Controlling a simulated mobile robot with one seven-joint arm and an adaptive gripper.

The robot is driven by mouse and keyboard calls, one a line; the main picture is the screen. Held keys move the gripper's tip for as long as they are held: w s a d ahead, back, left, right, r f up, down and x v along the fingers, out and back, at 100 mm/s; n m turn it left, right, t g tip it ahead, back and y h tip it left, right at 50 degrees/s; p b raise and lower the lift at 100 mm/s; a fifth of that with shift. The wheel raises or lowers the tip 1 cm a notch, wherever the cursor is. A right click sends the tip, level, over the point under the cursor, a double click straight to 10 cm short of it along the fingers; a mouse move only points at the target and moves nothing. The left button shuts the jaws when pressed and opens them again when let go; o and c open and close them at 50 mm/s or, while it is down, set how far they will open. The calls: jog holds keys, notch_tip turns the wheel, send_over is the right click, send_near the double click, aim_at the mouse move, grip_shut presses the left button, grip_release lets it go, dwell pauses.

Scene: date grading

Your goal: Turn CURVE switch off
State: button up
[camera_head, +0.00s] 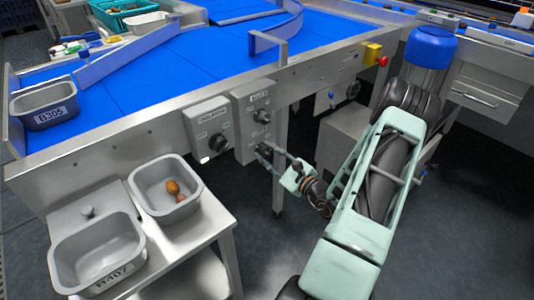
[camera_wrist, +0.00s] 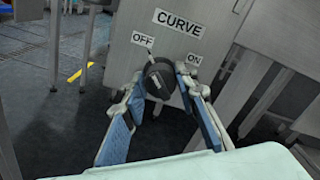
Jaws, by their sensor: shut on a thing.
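In the wrist view the CURVE switch is a dark round knob (camera_wrist: 158,82) on a grey panel (camera_wrist: 220,22) below the CURVE label (camera_wrist: 178,22). The OFF label (camera_wrist: 142,40) is at its upper left and the ON label (camera_wrist: 194,60) at its upper right. My gripper (camera_wrist: 160,77) has one finger on each side of the knob and is shut on it. The knob's exact pointer direction is hard to tell. In the head view my gripper (camera_head: 273,159) reaches the lower part of the table-front control panel, and largely hides the knob there.
A control box with a dark knob (camera_head: 218,141) is left of my gripper, and another knob (camera_head: 262,115) is just above it. A red emergency button (camera_head: 383,61) is farther right. Grey bins (camera_head: 140,192) stand on a side table at lower left. A table leg (camera_head: 280,185) stands close by.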

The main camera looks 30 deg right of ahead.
jog(key=o, duration=1.1)
jog(key=shift+o, duration=0.2)
jog(key=s+d, duration=0.1)
jog(key=s, duration=1.1)
jog(key=shift+d, duration=0.3)
jog(key=shift+w, duration=0.1)
